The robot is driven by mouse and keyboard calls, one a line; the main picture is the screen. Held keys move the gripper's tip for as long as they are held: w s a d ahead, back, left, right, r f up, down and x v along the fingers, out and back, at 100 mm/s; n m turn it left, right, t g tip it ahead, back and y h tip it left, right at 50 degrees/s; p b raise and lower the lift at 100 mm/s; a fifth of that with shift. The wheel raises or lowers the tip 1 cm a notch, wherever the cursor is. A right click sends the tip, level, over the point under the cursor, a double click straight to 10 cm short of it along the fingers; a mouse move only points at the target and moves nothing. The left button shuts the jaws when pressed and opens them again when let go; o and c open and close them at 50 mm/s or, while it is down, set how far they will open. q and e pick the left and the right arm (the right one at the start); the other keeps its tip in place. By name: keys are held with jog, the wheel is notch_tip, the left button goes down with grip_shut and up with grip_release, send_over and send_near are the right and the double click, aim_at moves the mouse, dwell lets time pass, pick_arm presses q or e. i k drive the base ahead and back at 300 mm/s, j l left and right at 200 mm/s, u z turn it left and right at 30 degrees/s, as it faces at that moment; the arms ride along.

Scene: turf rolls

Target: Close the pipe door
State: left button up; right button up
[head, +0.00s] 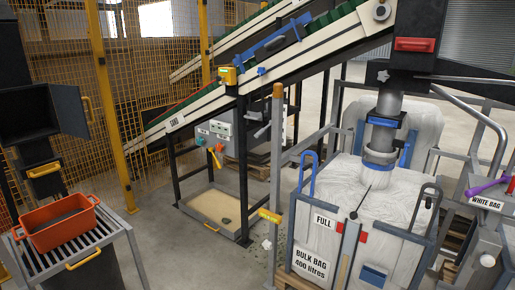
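A dark box-shaped chute (25,115) stands at the left edge. A red handle (414,45) sits on the dark housing above the pipe. I cannot tell for sure which of these carries the pipe door. Neither of my grippers shows in the head view.
An inclined conveyor (290,68) crosses the middle, above a control box (208,130) and a sand tray (205,205). Metal frames surround the bulk bag. Concrete floor is free between roller stand and tray.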

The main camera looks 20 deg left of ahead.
aim_at(68, 99)
jog(key=i+j+u, duration=0.2)
jog(key=i+u, duration=0.2)
jog(key=i+j+u, duration=0.1)
jog(key=i+u, duration=0.3)
jog(key=i+l+u, duration=0.1)
jog(key=i+u, duration=0.3)
jog(key=i, duration=0.15)
